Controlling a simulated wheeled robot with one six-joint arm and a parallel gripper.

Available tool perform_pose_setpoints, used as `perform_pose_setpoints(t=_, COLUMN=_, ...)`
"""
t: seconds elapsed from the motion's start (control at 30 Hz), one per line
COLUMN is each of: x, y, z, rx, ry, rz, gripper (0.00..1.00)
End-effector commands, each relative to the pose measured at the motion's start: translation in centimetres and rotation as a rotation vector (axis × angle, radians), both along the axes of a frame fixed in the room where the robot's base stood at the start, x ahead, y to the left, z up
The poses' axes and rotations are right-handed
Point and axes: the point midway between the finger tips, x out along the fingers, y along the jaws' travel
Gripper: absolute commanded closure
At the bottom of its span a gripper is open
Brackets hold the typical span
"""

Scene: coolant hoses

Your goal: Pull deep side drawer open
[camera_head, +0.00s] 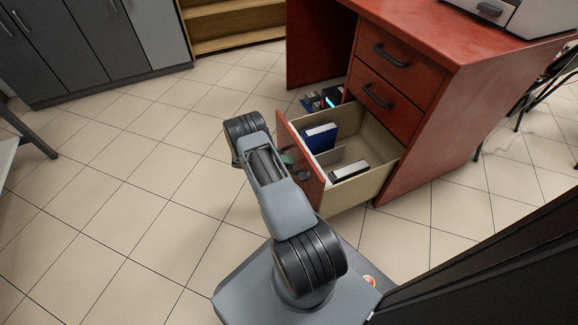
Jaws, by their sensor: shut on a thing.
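The deep side drawer (368,186) is the bottom drawer of the red desk (440,130). It stands well open, pulled out to the left, and its beige inside shows. It holds a blue binder (320,138) and a white and dark item (349,170). My gripper (303,175) is at the outer side of the red drawer front and is shut on the drawer handle. My arm hides much of the drawer front, and the handle and fingertips are hard to make out.
Two upper drawers with dark handles (391,56) (377,96) are shut. A dark device with a blue light (331,98) is on the floor behind the drawer. Grey cabinets (90,45) and a wooden shelf (230,22) stand at the back.

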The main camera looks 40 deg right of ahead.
Motion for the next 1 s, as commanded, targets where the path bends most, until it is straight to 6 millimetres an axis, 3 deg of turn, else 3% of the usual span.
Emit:
perform_pose_setpoints(t=0.2, x=0.2, y=0.5, z=0.0, rx=-0.001, ry=0.000, rz=0.005, gripper=1.00)
perform_pose_setpoints(t=0.23, x=0.2, y=0.5, z=0.0, rx=-0.001, ry=0.000, rz=0.005, gripper=0.81)
perform_pose_setpoints(t=0.47, x=0.1, y=0.4, z=0.0, rx=-0.001, ry=0.001, rz=0.004, gripper=0.59)
perform_pose_setpoints(t=0.77, x=0.2, y=0.5, z=0.1, rx=0.000, ry=0.001, rz=0.002, gripper=0.59)
perform_pose_setpoints(t=1.0, x=2.6, y=3.1, z=0.8, rx=-0.001, ry=0.000, rz=0.006, gripper=0.59)
